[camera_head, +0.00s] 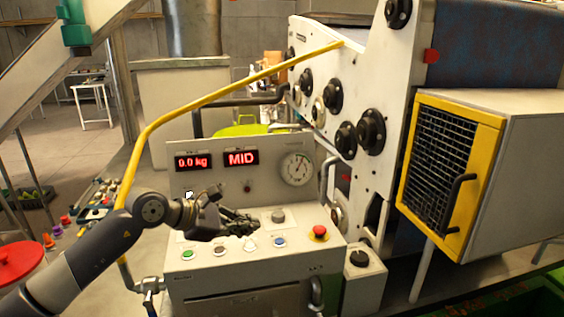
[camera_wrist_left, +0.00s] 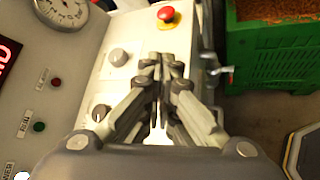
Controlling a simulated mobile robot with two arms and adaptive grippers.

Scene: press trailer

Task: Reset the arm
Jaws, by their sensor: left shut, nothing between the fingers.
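My left arm comes in from the left in the head view, and my left gripper (camera_head: 240,224) is over the top of the white control console (camera_head: 215,285). In the left wrist view the fingers of my left gripper (camera_wrist_left: 163,68) are closed together with nothing between them. They point toward the console's edge near the red emergency button (camera_wrist_left: 168,17). That button on its yellow base also shows in the head view (camera_head: 319,233), right of the gripper. The gripper hides part of the console top. My right gripper is not in view.
The console's panel has red displays (camera_head: 241,158) and a round gauge (camera_head: 296,169). A yellow pipe (camera_head: 190,104) rises beside my left arm. A yellow-framed grille box (camera_head: 450,165) stands at right. A green crate (camera_wrist_left: 268,55) lies beyond the console in the wrist view.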

